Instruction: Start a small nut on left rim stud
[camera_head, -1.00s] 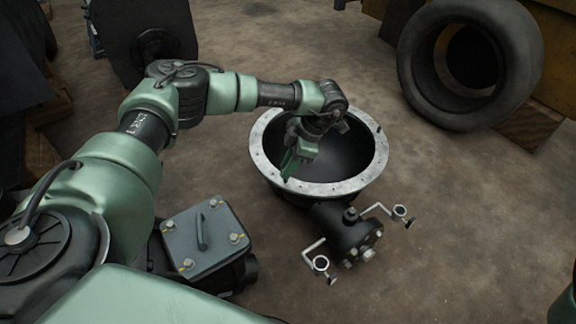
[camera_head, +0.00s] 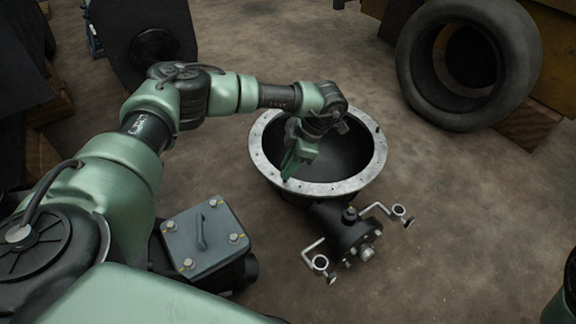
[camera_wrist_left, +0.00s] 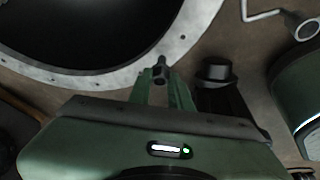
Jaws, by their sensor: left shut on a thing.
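A black bowl-shaped housing has a wide pale metal rim (camera_head: 370,172) with small dark spots around it. The rim (camera_wrist_left: 120,78) also crosses the left wrist view. My left gripper (camera_head: 289,172) points down over the near left part of the rim. In the left wrist view, the left gripper (camera_wrist_left: 160,78) is shut on a small dark nut (camera_wrist_left: 160,71) at its fingertips, at the rim's outer edge. I cannot tell whether the nut touches a stud. The stud under it is hidden. My right gripper is not in view.
A black hub with two bent metal brackets (camera_head: 318,262) sticks out in front of the bowl. A grey lidded box (camera_head: 205,240) stands at the near left. A large tyre (camera_head: 420,65) is at the back right. The brown floor right of the bowl is clear.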

